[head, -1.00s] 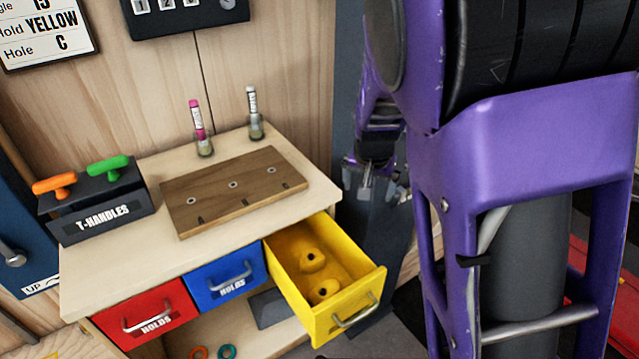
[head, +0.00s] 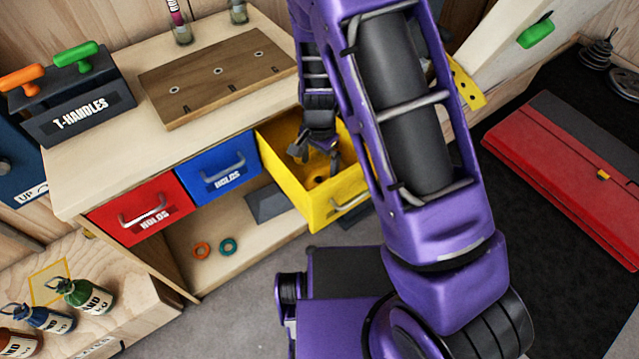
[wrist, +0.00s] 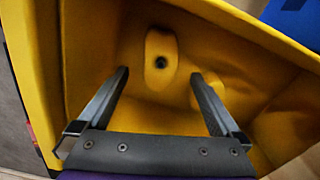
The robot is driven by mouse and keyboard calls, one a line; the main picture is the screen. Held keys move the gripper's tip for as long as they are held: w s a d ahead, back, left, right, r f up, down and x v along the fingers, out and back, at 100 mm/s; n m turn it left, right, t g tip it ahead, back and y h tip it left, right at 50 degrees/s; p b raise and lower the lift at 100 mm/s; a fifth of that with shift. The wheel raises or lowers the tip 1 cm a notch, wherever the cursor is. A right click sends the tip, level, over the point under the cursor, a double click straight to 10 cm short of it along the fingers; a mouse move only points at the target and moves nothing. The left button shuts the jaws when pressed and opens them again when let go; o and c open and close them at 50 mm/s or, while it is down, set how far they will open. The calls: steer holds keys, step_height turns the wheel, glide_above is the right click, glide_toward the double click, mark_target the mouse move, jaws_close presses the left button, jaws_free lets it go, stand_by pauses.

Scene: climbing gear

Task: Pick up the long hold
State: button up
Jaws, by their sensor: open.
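The yellow drawer (head: 318,211) stands pulled out of the bench and holds yellow holds. In the wrist view, a rounded, lengthwise yellow hold (wrist: 160,45) with a dark bolt hole lies inside, seemingly the long hold. A second yellow hold (wrist: 207,92) lies to its right, partly behind the right finger. My gripper (wrist: 160,76) is open and empty, its fingers on either side of the line to the first hold, which shows just beyond the fingertips. In the head view my gripper (head: 318,150) is at the drawer's mouth and hides part of the inside.
The drawer's yellow walls (wrist: 30,60) rise closely around the gripper. The blue drawer (head: 218,174) and red drawer (head: 138,208) are shut. A wooden board (head: 217,76) and the T-handles rack (head: 75,105) sit on the bench top. A red case (head: 570,180) lies right.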

mark_target(319, 181)
steer(key=shift+w+f+b, duration=0.15)
steer(key=shift+f+b, duration=0.2)
steer(key=shift+f, duration=1.2)
steer(key=shift+w+f+b, duration=0.1)
steer(key=shift+f+b, duration=0.2)
steer(key=shift+f, duration=1.2)
steer(key=shift+c, duration=0.3)
steer(key=shift+r, duration=0.1)
jaws_close()
